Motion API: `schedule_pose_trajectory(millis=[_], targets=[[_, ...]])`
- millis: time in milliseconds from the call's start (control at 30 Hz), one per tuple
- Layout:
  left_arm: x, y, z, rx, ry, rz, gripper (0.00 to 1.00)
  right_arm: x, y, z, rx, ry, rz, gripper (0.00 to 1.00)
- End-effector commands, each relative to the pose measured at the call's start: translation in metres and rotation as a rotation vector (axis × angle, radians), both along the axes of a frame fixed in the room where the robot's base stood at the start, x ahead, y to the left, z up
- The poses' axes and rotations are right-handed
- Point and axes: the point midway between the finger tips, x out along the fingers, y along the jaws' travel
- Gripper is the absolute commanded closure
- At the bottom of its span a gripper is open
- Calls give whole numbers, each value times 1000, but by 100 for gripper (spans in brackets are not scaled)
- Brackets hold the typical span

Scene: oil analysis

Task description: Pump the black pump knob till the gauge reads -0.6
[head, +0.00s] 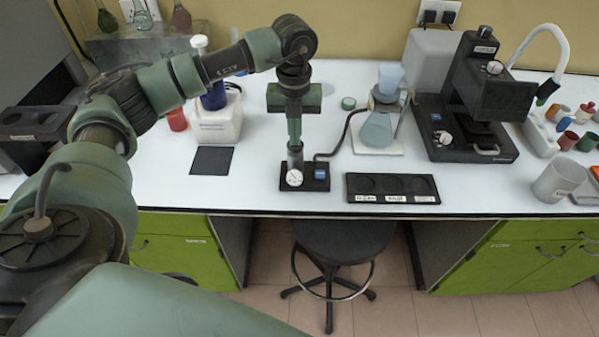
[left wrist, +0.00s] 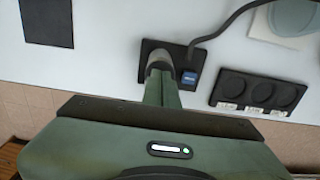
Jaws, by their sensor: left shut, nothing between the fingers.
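The pump stands on a small black base (head: 318,186) near the front edge of the white table. A round white gauge (head: 294,177) faces forward at its left, too small to read. A blue block (head: 320,174) sits at its right. My left gripper (head: 294,143) points straight down over the grey pump body, its fingers shut with nothing between them. The black knob is hidden by the fingertips; I cannot tell whether they touch it. The left wrist view shows the pump base (left wrist: 150,50) under the fingers (left wrist: 161,82). My right gripper is not in view.
A black hose (head: 345,133) links the pump to a flask (head: 377,128) on a white pad. A black tray with round recesses (head: 392,188) lies right of the pump. A black mat (head: 212,160) lies left. A microscope-like device (head: 470,105) stands at right.

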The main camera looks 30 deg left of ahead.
Motion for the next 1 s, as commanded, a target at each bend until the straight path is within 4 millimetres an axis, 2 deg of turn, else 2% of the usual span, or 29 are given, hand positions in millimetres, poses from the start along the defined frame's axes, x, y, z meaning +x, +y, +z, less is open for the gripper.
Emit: schedule_pose_trajectory(millis=[267,767,1000], targets=[[-1,-1,0,0,4,-1,100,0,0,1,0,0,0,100],[-1,-1,34,0,4,-1,100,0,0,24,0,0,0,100],[-1,-1,35,0,2,-1,100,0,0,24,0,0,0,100]])
